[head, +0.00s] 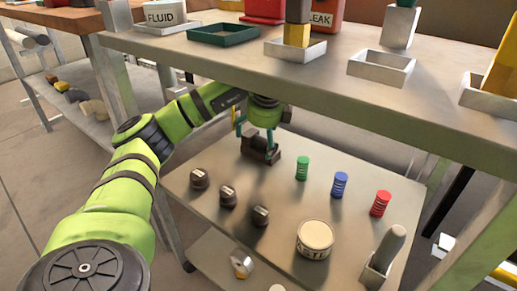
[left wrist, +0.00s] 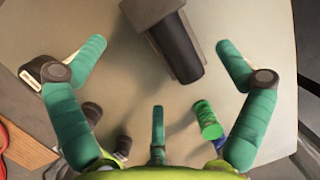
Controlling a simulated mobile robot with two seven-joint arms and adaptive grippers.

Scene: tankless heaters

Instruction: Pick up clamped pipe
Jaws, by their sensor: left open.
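The clamped pipe (head: 261,151), a dark brown cylinder in a blocky dark holder, stands at the back of the lower cart top. It also shows in the left wrist view (left wrist: 176,48), at the top middle. My left gripper (head: 256,136) reaches under the upper shelf and is just above the clamped pipe. In the left wrist view its teal fingers (left wrist: 160,50) are spread wide, with the pipe's dark end between the left and right fingers. I see no finger closed on it. My right gripper is not in view.
Green (head: 302,168), blue (head: 340,184) and red (head: 380,203) ribbed cylinders stand to the right. Several dark knob-like parts (head: 228,195) stand front left. A round tin (head: 315,238) is nearer. The upper shelf (head: 240,62) overhangs the arm.

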